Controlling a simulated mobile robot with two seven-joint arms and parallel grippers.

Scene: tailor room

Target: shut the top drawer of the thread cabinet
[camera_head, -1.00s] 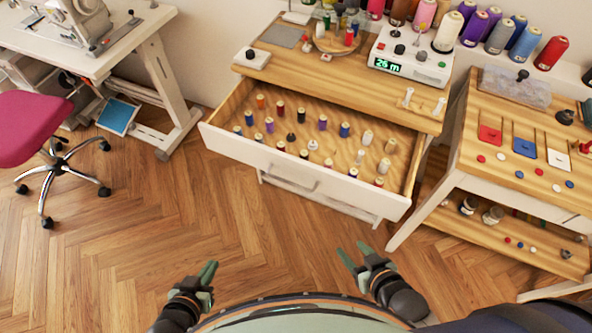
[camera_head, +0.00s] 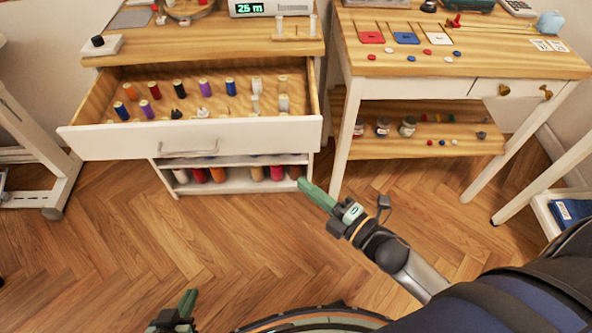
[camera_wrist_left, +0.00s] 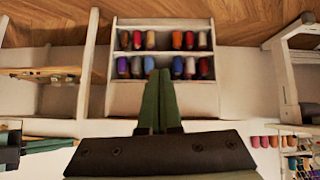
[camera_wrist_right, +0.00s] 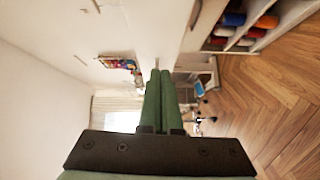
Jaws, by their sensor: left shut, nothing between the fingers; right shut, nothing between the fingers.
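The thread cabinet (camera_head: 215,48) stands at the upper left of the head view. Its top drawer (camera_head: 110,139) is pulled far out, with several thread spools standing inside and a handle (camera_head: 190,152) on its white front. My right gripper (camera_head: 304,184) is shut and empty, low in front of the drawer's right end, with no clear contact. The right wrist view shows its closed green fingers (camera_wrist_right: 160,75) beside a pale panel. My left gripper (camera_head: 192,292) is shut and empty at the bottom of the head view, apart from the drawer; its fingers (camera_wrist_left: 158,75) point towards the cabinet in the left wrist view.
Open shelves with spools (camera_head: 220,175) lie below the drawer. A wooden table (camera_head: 455,65) with a lower shelf stands close to the cabinet's right. A white table leg (camera_head: 45,185) is at left. The floor (camera_head: 240,240) in front of the cabinet is clear.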

